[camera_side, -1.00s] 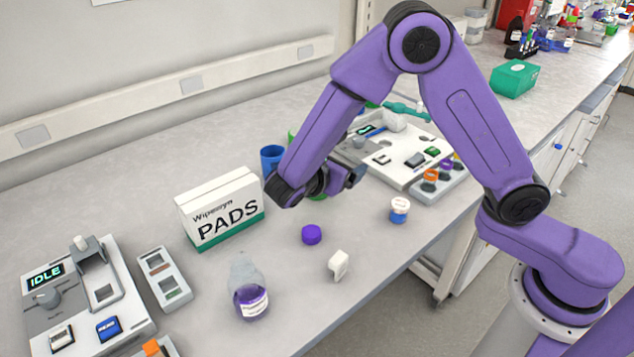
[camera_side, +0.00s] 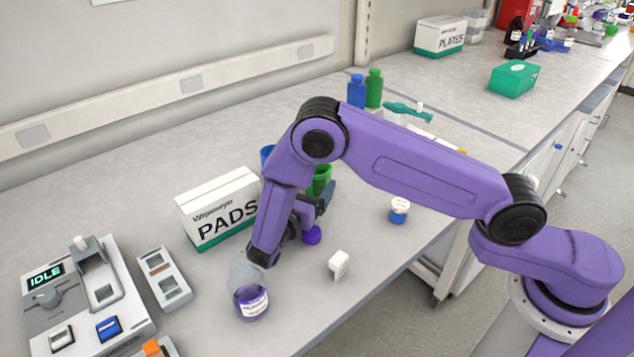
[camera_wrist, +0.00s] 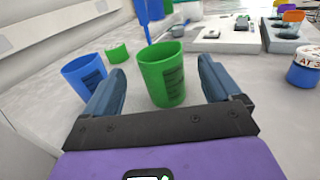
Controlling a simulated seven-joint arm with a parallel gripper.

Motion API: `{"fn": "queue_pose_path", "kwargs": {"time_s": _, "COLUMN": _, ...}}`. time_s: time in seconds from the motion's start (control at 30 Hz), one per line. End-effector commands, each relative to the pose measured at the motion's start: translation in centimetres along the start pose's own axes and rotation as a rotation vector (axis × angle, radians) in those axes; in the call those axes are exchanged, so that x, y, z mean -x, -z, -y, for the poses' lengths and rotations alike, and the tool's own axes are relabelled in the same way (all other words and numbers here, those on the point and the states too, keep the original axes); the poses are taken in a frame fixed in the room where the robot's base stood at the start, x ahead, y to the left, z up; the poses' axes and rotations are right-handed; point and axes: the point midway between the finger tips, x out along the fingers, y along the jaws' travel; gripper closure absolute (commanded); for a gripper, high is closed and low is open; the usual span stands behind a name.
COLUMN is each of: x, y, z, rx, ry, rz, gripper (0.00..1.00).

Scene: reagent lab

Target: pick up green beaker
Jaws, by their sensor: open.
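The green beaker (camera_wrist: 163,75) stands upright in the wrist view, with dark markings on its side. In the side view the green beaker (camera_side: 321,178) is partly hidden by my arm. My gripper (camera_wrist: 161,70) is open and empty, with one finger on each side of the beaker in the wrist view. Gaps show between the beaker and both fingers. The gripper (camera_side: 322,196) is low over the bench in the side view, at the near side of the beaker. How far the fingertips reach around it I cannot tell.
A blue beaker (camera_wrist: 82,78) stands just left of the left finger. A blue-labelled jar (camera_wrist: 305,68) is at the right. The PADS box (camera_side: 219,211), a purple-filled flask (camera_side: 251,301) and a white block (camera_side: 339,264) are near my arm. Bench at the front right is clear.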

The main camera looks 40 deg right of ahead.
Motion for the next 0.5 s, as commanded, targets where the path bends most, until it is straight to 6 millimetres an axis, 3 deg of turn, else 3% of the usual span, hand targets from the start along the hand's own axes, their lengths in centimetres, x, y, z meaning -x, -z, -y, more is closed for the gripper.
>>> {"fn": "queue_pose_path", "kwargs": {"time_s": 0.23, "x": 0.0, "y": 1.7, "z": 0.1, "rx": 0.003, "ry": 0.001, "rz": -0.001, "gripper": 0.09}}
{"fn": "queue_pose_path", "kwargs": {"time_s": 0.5, "x": -4.3, "y": 1.5, "z": 0.1, "rx": -0.001, "ry": 0.004, "rz": -0.001, "gripper": 0.09}}
